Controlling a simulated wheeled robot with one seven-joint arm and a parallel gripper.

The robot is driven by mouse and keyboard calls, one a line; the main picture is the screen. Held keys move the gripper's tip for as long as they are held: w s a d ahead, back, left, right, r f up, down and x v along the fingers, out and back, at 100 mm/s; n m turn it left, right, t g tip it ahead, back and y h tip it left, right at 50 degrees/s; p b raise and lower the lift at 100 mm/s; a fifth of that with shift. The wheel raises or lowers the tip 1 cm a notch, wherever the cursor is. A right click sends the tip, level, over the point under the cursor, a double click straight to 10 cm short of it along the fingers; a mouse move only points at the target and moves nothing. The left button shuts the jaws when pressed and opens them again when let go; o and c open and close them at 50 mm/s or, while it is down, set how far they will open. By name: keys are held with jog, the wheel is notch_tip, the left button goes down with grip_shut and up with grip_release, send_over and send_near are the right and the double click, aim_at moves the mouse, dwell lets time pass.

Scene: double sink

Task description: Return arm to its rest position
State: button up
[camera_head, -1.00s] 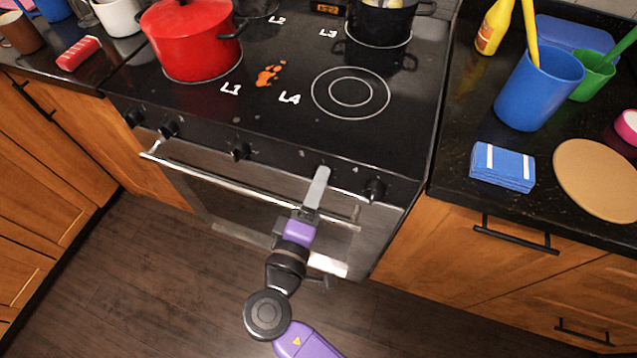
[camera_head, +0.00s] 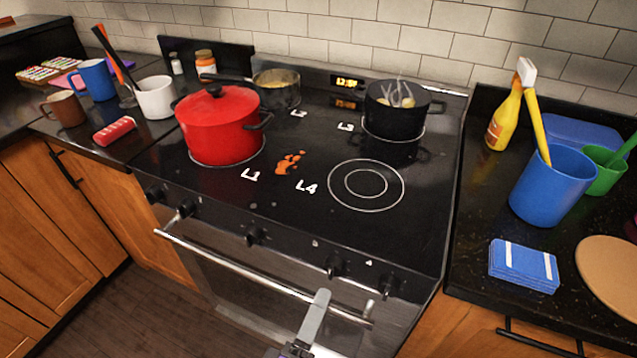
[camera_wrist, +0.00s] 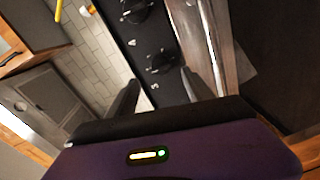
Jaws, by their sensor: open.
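My gripper (camera_head: 318,312) shows at the bottom of the head view, in front of the oven door and below the stove's front knobs. Only its grey end is visible there; the rest of my arm is below the frame. In the wrist view my gripper (camera_wrist: 162,95) has its two dark fingers spread apart with nothing between them. Beyond the fingers are the stove's control panel (camera_wrist: 150,42) with black knobs and the oven handle (camera_wrist: 208,40).
On the stove (camera_head: 300,215) stand a red pot (camera_head: 220,130), a black pot (camera_head: 395,115) and a small pan (camera_head: 275,92). An orange spill (camera_head: 290,162) marks the cooktop. The right counter holds a blue cup (camera_head: 550,190), a yellow bottle (camera_head: 504,122) and blue sponges (camera_head: 523,265).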

jog(key=w+a+f+n+y, duration=0.1)
jog(key=a+n+y, duration=0.1)
jog(key=a+y, duration=0.4)
jog(key=s+d+f+m+g+y, duration=0.2)
jog(key=s+f+y, duration=0.2)
jog(key=s+y, duration=0.15)
jog(key=s+d+r+m+h, duration=0.1)
jog(key=s+d+r+m, duration=0.2)
jog(key=s+d, duration=0.3)
jog(key=s+d+r+m+h, duration=0.2)
jog(key=s+d+m, duration=0.3)
jog(key=d, duration=0.5)
jog(key=s+d+r+m+h, duration=0.2)
jog(key=s+d+r+m, duration=0.1)
jog(key=s+d, duration=0.6)
jog(key=shift+s+r+m+t+p, duration=0.25)
jog(key=shift+r+m+p, duration=0.2)
jog(key=shift+r, duration=0.35)
